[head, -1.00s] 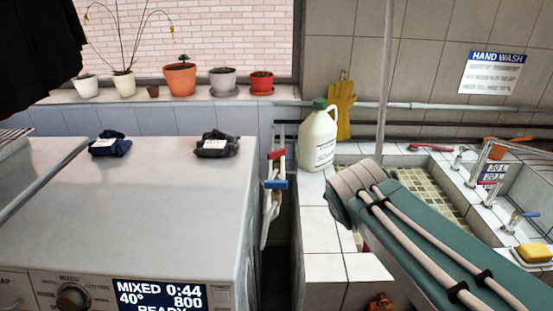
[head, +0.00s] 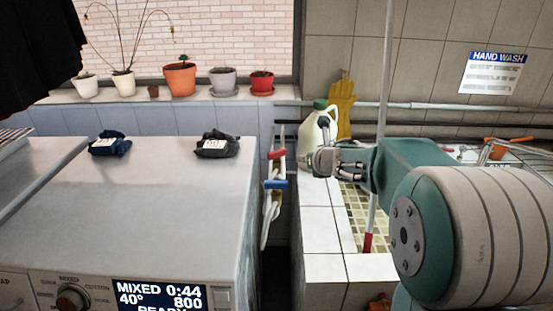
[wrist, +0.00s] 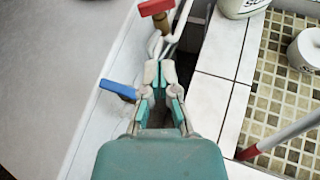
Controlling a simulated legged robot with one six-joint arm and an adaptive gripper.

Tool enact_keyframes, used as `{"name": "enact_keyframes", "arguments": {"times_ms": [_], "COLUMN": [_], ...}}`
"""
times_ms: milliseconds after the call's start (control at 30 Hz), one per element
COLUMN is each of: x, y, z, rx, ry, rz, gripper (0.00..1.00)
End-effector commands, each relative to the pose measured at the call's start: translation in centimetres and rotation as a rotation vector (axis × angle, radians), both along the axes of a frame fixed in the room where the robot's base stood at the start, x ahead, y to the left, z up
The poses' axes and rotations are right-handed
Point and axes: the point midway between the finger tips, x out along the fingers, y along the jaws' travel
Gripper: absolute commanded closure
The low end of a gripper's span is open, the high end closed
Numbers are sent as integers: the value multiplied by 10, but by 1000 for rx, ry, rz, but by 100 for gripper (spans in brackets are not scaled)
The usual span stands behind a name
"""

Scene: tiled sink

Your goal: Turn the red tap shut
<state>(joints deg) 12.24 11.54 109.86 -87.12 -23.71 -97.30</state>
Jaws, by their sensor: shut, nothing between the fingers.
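The red tap (head: 276,154) is on the pipework in the narrow gap between the washing machine and the tiled sink. Its red lever lies roughly level across the pipe in the head view. In the wrist view the red lever (wrist: 156,7) is at the top edge, partly cut off, above a brass body. My gripper (head: 320,161) is right of the taps in the head view, in front of the white jug. In the wrist view my gripper (wrist: 160,72) is shut and empty, pointing toward the red tap, apart from it.
A blue tap (head: 275,184) sits just below the red one; its lever (wrist: 118,89) is left of my fingers in the wrist view. The washing machine (head: 150,200) borders the gap on the left. A white jug (head: 310,132) stands on the tiled ledge (head: 322,232). A red-ended pole (head: 368,240) crosses the sink.

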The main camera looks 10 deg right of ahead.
Motion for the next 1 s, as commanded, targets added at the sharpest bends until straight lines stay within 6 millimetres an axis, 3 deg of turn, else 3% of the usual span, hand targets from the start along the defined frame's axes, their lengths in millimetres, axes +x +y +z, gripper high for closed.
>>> {"name": "enact_keyframes", "arguments": {"times_ms": [100, 367, 867, 1000], "x": [7, 17, 89, 109], "y": [3, 10, 38, 46], "z": [-18, -31, -77, -75], "rx": [-101, -147, -144, -145], "ry": [3, 2, 3, -1], "rz": [131, 196, 192, 191], "gripper": [100, 100, 100, 100]}}
